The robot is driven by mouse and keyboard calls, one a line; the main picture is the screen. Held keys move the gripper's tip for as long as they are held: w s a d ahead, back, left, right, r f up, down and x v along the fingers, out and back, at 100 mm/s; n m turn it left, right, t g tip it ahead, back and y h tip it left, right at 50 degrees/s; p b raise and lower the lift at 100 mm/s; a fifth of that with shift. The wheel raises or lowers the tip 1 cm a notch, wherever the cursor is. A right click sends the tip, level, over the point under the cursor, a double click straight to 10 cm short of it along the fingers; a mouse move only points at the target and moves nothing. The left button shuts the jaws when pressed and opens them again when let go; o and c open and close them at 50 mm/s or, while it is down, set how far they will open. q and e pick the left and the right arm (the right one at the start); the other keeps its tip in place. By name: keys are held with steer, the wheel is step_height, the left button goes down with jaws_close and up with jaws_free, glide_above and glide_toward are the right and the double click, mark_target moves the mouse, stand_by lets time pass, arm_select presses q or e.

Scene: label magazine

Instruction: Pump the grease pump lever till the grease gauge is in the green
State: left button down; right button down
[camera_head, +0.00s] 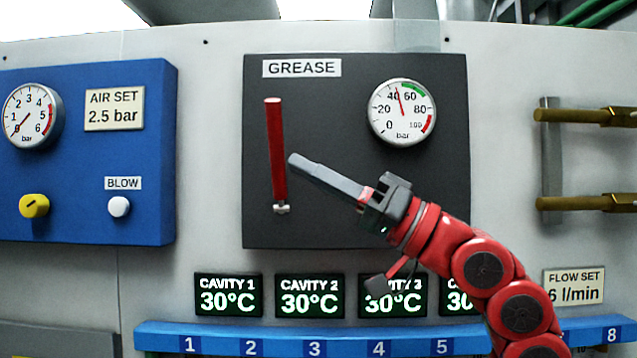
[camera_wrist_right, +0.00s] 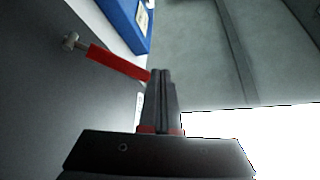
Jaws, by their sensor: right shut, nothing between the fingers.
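The grease pump lever (camera_head: 276,150) is a red bar on the dark GREASE panel. It stands nearly upright from a metal pivot at its foot. In the right wrist view the lever (camera_wrist_right: 115,63) shows left of the fingers. The grease gauge (camera_head: 402,112) is a round white dial at the panel's upper right. Its needle points up and slightly left, just left of the green band. My right gripper (camera_head: 293,160) is shut and empty, its tips just right of the lever's middle; its shut fingers (camera_wrist_right: 161,75) also show in the wrist view. Contact with the lever cannot be told. My left gripper is not in view.
A blue air panel (camera_head: 148,180) with a gauge and knobs is at the left. Cavity displays (camera_head: 228,295) and a blue numbered rail (camera_head: 270,335) run below. Brass fittings (camera_head: 580,116) stick out at the right.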

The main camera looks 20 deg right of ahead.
steer(key=w+b+v, duration=0.1)
steer(key=b+v, duration=0.1)
steer(key=v, duration=0.6)
steer(key=shift+d+f, duration=0.35)
steer(key=shift+f, duration=0.15)
